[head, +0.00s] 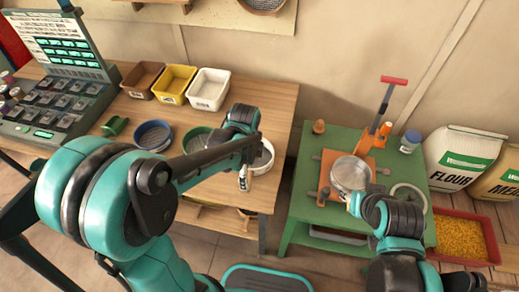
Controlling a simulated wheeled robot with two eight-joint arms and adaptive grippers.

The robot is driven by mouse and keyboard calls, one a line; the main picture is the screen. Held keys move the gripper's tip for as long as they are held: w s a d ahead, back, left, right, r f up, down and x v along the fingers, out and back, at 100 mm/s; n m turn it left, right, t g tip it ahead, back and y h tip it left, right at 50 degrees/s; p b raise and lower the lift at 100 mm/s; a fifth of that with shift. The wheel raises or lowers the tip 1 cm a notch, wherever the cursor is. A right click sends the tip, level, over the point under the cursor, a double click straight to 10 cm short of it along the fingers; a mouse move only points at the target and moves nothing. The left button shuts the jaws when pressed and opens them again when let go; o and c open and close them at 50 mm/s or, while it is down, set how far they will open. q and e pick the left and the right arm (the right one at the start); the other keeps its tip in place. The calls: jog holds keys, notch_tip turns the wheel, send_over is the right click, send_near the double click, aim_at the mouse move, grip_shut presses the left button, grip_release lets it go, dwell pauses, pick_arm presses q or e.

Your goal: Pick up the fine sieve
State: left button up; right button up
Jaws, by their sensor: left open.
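Three round sieve-like pans are on the wooden table (282,92): a blue-rimmed one (154,136), a green-rimmed one (196,139) partly behind my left arm, and a white-rimmed one (266,157). No readable label tells which is the fine sieve. My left gripper (244,180) is open at the front-left side of the white-rimmed pan, close to its rim; I cannot tell if it touches. My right gripper (353,203) is by the metal bowl of the mill (350,173); its fingers are too small and covered to read.
Brown (142,78), yellow (176,83) and white (208,88) bins stand along the table's back. A control console (62,75) is at left. The green mill table (304,208) stands right across a gap. Flour sacks (462,155) and a red grain tray (462,237) are far right.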

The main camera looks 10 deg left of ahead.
aim_at(249, 180)
pick_arm(q)
jog(key=f, duration=0.1)
jog(key=f+b, duration=0.1)
jog(key=shift+s+f, duration=0.2)
jog(key=shift+f, duration=0.2)
jog(key=f, duration=0.1)
jog(key=f+b, duration=0.2)
jog(key=shift+w+f, duration=0.25)
jog(key=shift+f, duration=0.15)
jog(key=shift+f+b, duration=0.35)
jog(key=shift+f, duration=0.05)
jog(key=shift+r, duration=0.1)
jog(key=c, duration=1)
